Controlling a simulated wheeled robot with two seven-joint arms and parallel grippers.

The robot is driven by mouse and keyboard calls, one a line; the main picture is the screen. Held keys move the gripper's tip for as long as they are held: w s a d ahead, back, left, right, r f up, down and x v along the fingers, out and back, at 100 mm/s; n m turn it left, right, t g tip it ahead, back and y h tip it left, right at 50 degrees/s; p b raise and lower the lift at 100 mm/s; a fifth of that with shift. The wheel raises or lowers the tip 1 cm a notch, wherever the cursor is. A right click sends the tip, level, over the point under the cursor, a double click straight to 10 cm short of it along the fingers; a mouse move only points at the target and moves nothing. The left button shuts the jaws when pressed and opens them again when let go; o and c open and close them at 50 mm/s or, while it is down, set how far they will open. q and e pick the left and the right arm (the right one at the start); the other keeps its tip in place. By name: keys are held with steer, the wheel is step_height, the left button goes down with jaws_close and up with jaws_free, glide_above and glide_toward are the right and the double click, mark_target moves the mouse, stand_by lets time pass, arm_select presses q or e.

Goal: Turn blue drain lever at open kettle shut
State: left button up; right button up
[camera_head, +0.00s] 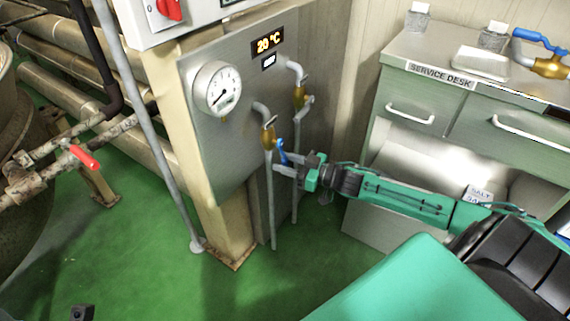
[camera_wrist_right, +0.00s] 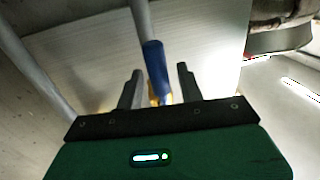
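A blue lever (camera_head: 282,153) sits on a brass valve (camera_head: 268,137) in a grey pipe on the metal panel. It points down, slightly tilted from the pipe. My right gripper (camera_head: 283,170) is at the lower end of this lever. In the right wrist view the blue lever (camera_wrist_right: 156,70) lies between the two spread fingers (camera_wrist_right: 158,86), with a gap visible on each side. The lever's far end on the valve is partly hidden there. A rusty kettle (camera_head: 22,140) stands at the left edge, with a red lever (camera_head: 84,157) on its pipe. My left gripper is not in view.
The panel carries a round gauge (camera_head: 217,88), a 20 °C display (camera_head: 267,41) and a second brass valve (camera_head: 299,96). A service desk (camera_head: 440,60) stands right, with another blue-handled valve (camera_head: 548,66) on top.

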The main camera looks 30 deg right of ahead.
steer(key=shift+w+a, duration=0.1)
steer(key=shift+w, duration=0.05)
jaws_close()
